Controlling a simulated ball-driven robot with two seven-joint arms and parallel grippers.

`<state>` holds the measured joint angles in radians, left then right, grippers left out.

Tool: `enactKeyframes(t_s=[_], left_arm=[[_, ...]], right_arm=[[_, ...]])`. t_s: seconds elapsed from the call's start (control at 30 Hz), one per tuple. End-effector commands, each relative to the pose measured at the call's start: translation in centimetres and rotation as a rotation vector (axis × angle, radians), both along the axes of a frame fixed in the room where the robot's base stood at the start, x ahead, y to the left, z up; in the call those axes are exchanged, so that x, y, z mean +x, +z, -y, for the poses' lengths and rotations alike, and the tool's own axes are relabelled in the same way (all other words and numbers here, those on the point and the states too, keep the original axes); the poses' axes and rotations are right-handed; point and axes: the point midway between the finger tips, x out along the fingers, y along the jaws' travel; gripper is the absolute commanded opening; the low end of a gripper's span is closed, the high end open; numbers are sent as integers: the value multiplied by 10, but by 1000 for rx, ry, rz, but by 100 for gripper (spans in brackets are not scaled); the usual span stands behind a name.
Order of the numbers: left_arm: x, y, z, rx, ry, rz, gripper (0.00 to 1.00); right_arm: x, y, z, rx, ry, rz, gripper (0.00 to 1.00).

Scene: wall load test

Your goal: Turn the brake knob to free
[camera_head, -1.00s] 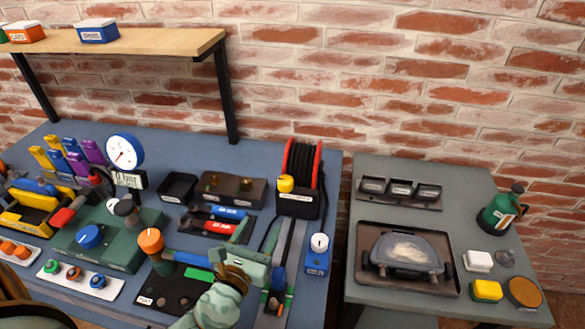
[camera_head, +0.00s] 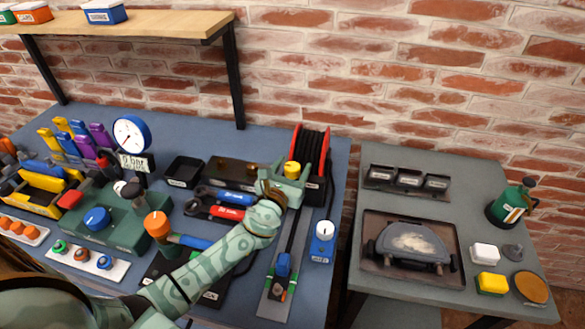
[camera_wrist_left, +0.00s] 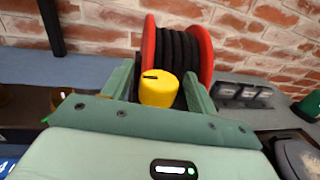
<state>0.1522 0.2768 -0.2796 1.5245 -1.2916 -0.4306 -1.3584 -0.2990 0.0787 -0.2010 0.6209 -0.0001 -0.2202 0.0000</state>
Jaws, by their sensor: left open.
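The yellow brake knob (camera_head: 292,170) sits at the front of the cable reel (camera_head: 312,150), which has red flanges and black cable wound on it. In the left wrist view the knob (camera_wrist_left: 159,93) has a short dark mark on its top, and the reel (camera_wrist_left: 178,55) stands behind it. My left gripper (camera_head: 284,184) is at the knob, and its green fingers are open. In the left wrist view the fingers (camera_wrist_left: 158,90) stand on either side of the knob, with the knob appearing between them. Contact cannot be made out. My right gripper is not in view.
A blue box with a white knob (camera_head: 323,237) and a narrow rail with a blue slider (camera_head: 283,264) stand in front of the reel. An orange-topped handle (camera_head: 157,224) is left of my arm. A side table (camera_head: 390,316) is at right.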

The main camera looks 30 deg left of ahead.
Motion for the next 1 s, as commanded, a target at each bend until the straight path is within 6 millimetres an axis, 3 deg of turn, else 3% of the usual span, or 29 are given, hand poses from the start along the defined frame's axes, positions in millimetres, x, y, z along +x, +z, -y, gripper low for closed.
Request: enactKeyframes(t_s=[0.27,0.4,0.43,0.77,1.0], left_arm=[[1,0,0,0,0,0,55],[1,0,0,0,0,0,16],[1,0,0,0,0,0,14],[2,1,0,-2,38,1,14],[2,1,1,-4,176,1,14]], right_arm=[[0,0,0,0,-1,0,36],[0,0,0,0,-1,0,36],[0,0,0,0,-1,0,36],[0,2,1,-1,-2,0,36],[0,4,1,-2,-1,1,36]])
